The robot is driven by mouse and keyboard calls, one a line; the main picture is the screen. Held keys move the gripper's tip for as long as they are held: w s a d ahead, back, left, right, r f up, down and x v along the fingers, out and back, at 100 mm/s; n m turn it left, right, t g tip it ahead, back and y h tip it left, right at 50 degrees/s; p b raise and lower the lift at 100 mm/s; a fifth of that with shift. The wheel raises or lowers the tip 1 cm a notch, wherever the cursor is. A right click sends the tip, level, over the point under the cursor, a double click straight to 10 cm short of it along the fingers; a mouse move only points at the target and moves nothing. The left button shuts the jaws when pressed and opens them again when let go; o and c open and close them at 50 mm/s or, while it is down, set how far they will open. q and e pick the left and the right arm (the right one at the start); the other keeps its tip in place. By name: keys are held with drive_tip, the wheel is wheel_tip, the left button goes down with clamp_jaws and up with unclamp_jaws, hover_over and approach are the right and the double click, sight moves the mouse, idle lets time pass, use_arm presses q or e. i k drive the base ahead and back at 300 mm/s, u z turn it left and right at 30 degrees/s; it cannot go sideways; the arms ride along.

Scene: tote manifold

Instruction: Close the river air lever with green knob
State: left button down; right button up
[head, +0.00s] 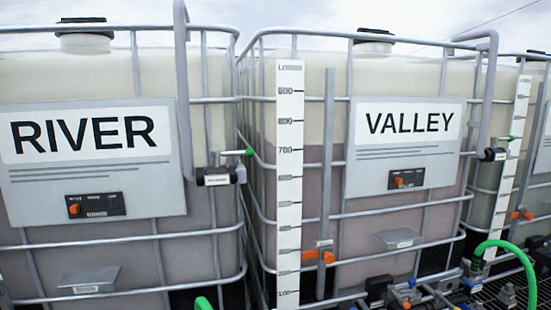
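The river air lever (232,153) is a short pale handle with a green knob (250,152) at its right end. It lies about horizontal, pointing right, just above a dark labelled valve body (217,180) at the foot of a grey pipe (184,90). This is at the upper right side of the tote marked RIVER (82,135). The label on the valve body is too small to read. Neither of my grippers shows in the head view.
The VALLEY tote (409,123) stands to the right, with a similar green-knobbed valve (494,154). An orange handle (328,257) sits on its front. A green hose (510,244) and several fittings are at the lower right. A green piece (203,303) shows at the bottom edge.

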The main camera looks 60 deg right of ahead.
sight(249, 153)
drive_tip(key=k, duration=0.1)
drive_tip(key=z, duration=1.25)
